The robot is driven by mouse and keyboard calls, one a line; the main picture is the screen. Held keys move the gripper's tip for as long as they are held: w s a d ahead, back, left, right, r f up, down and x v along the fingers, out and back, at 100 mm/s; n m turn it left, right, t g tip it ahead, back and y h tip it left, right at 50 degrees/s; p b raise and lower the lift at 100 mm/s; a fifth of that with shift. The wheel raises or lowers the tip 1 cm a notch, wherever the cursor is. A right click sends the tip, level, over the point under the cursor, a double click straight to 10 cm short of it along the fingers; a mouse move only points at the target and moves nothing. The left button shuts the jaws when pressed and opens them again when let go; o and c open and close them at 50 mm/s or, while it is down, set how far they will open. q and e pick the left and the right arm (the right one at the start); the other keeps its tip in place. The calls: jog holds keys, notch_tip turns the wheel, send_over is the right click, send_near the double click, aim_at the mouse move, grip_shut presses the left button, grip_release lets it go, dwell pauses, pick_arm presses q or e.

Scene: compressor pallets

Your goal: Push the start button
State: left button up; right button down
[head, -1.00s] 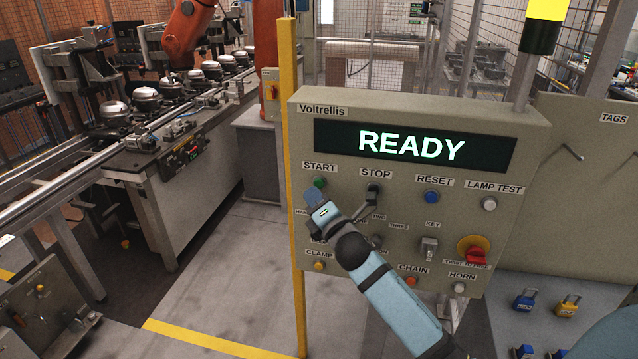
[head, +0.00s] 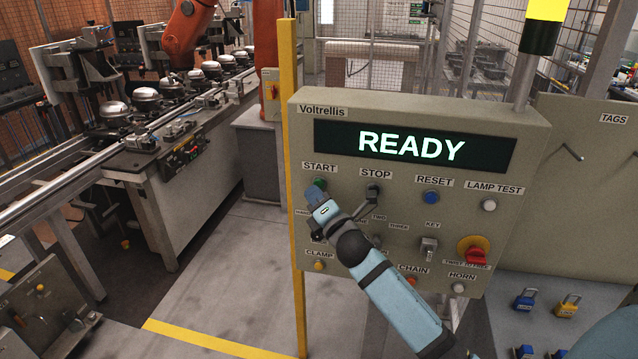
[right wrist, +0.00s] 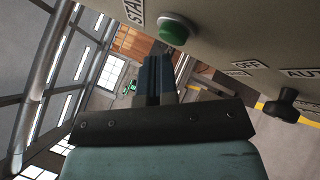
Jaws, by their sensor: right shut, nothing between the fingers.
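The green start button (head: 320,183) sits under the START label at the upper left of the Voltrellis control panel (head: 400,108). The panel's display (head: 415,146) reads READY. My right gripper (head: 314,192) is shut and empty, with its fingertips just below the button in the head view, partly overlapping its lower edge. In the right wrist view the green button (right wrist: 174,30) shows above the closed fingers (right wrist: 157,62), apart from them in the picture. Whether the fingertips touch the button or panel cannot be told. My left gripper is not in view.
The STOP button (head: 374,191), blue RESET button (head: 432,197) and white LAMP TEST button (head: 489,205) are to the right. A red emergency knob (head: 473,250) is lower right. A yellow post (head: 289,180) stands along the panel's left edge.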

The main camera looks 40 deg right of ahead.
jog(key=shift+w+d, duration=0.35)
jog(key=shift+d, duration=0.05)
dwell(0.9)
jog(key=shift+s+a, duration=0.65)
jog(key=shift+a, duration=0.2)
jog(key=s+a, duration=0.4)
jog(key=shift+a, duration=0.2)
dwell(0.3)
jog(key=shift+w, duration=0.1)
dwell(0.7)
